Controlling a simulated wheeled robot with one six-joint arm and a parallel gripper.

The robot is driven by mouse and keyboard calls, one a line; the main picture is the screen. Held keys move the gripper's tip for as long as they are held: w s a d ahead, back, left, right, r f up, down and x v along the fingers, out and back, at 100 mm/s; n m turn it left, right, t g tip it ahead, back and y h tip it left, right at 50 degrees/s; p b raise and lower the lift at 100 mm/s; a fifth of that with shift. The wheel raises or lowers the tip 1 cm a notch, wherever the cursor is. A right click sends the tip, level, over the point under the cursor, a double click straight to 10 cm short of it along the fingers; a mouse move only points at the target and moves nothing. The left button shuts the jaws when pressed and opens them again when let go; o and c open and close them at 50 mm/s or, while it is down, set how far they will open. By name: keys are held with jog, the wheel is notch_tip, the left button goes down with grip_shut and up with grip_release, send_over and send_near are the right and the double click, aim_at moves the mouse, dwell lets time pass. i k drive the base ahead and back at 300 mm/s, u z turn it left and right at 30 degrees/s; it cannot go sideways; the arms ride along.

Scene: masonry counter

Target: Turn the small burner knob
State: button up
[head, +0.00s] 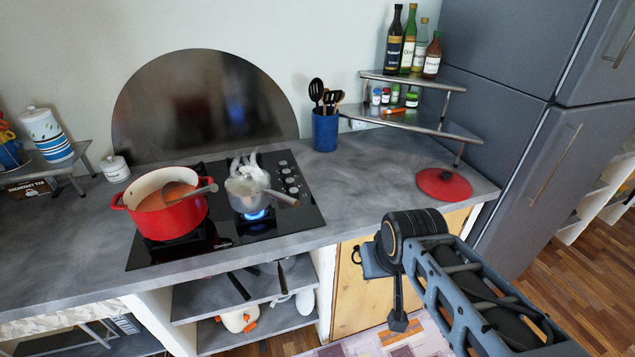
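Several small round knobs (290,180) stand in a row along the right side of the black glass cooktop (285,222). Which one is the small burner knob, and how each is turned, is too small to tell. A grey saucepan (243,198) sits on the right front burner, steaming, with a blue flame (256,214) under it. Its handle points right, just below the knobs. My arm reaches in from the lower right. What seems to be my gripper (398,320) hangs low in front of the wooden cabinet door, away from the knobs; its fingers cannot be made out.
A red pot (165,210) with a ladle stands on the cooktop's left. A blue utensil holder (325,132) is behind the knobs. A red lid (444,184) lies on the counter (370,190) at right. A corner shelf (415,122) holds bottles and jars.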

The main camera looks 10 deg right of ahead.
aim_at(294, 192)
jog(key=z, duration=0.3)
jog(key=i, duration=0.9)
jog(key=u, duration=0.65)
